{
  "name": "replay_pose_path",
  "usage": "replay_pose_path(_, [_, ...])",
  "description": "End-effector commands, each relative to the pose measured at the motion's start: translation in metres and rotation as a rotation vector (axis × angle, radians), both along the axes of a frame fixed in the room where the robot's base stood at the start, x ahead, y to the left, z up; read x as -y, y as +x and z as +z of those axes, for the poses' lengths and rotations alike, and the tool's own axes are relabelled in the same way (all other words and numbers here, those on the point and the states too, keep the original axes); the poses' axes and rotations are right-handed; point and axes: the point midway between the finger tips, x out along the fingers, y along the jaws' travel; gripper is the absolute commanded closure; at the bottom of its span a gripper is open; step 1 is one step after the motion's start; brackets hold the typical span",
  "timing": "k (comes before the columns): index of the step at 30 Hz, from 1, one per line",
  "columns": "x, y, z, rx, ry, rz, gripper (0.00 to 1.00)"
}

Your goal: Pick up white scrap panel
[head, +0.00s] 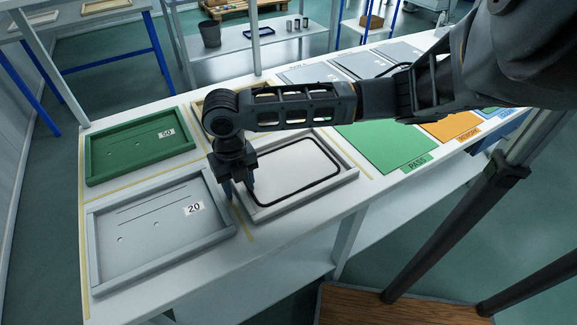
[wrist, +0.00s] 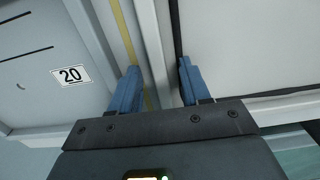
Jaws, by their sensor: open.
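A white panel with a black outline strip (head: 293,168) lies in a pale grey frame (head: 318,198) on the table; it also fills the right of the wrist view (wrist: 255,45). My gripper (head: 239,194) is pointing down at the left side of this frame. In the wrist view my gripper (wrist: 158,82) is open with two blue fingers and nothing held. The left finger is over the yellow line beside the frame, the right finger near the black strip, with the frame's left wall seen between them. Whether the fingers touch anything cannot be told.
A grey panel in a frame marked 20 (head: 150,232) sits just left. A green framed panel marked 50 (head: 140,142) is behind it. Another frame is partly hidden behind my arm. Green (head: 385,148) and orange (head: 450,126) flat areas lie to the right.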

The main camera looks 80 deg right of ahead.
Motion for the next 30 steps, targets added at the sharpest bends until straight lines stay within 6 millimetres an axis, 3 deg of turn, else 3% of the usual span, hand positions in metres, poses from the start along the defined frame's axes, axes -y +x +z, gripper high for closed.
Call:
replay_pose_path(2, [-0.0001,0.0001,0.0001,0.000,0.000,0.000,0.58])
replay_pose_path(15, [-0.0001,0.0002,0.0004,0.000,0.000,0.000,1.00])
replay_pose_path(30, [0.0001,0.0002,0.0010,0.001,-0.001,0.000,1.00])
